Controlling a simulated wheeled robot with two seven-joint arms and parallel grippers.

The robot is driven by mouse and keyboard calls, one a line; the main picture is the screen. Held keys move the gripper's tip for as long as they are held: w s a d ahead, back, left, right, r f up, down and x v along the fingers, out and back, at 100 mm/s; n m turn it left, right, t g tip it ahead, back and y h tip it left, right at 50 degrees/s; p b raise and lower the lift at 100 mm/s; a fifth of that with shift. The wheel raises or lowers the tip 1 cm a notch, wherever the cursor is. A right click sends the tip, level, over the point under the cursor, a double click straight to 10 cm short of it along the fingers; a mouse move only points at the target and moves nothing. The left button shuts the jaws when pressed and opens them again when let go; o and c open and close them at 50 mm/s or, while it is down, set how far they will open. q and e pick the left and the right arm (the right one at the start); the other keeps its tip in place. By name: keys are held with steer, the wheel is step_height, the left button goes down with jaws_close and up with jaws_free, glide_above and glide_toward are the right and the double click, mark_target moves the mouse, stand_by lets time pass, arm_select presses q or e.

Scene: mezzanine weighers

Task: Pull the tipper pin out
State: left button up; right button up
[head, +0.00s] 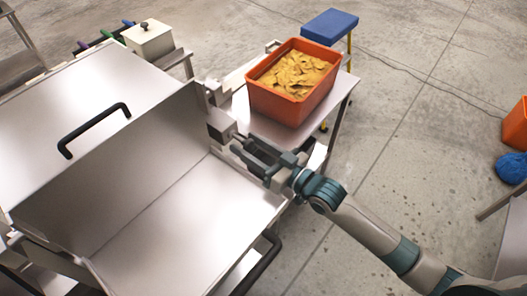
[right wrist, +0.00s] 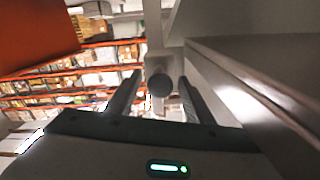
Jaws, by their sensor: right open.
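The tipper is a large brushed-steel tray (head: 175,225) with an upright steel wall and a black handle (head: 93,130) on the left. A small grey block (head: 221,125) sits at the wall's right end. My right gripper (head: 243,148) is open just beside this block. In the right wrist view, a round grey pin end (right wrist: 160,85) points at the camera between the two open fingers (right wrist: 155,97). The fingers flank it with gaps and do not grip it. In the head view the pin is hard to tell apart from the gripper. My left gripper is out of view.
An orange bin (head: 292,107) of yellow chips stands on a steel side table (head: 343,92) close behind my right gripper. A blue-topped stool (head: 329,24) is beyond it. A lidded white box (head: 148,40) is at the upper left.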

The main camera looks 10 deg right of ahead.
steer(key=shift+d, duration=0.1)
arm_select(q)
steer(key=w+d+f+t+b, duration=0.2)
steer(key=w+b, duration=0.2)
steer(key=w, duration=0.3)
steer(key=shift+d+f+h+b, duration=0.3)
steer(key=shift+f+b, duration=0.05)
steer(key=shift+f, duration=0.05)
arm_select(e)
steer(key=v, duration=1.7)
steer(key=shift+s, duration=0.2)
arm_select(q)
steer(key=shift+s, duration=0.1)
arm_select(e)
steer(key=shift+d, duration=0.15)
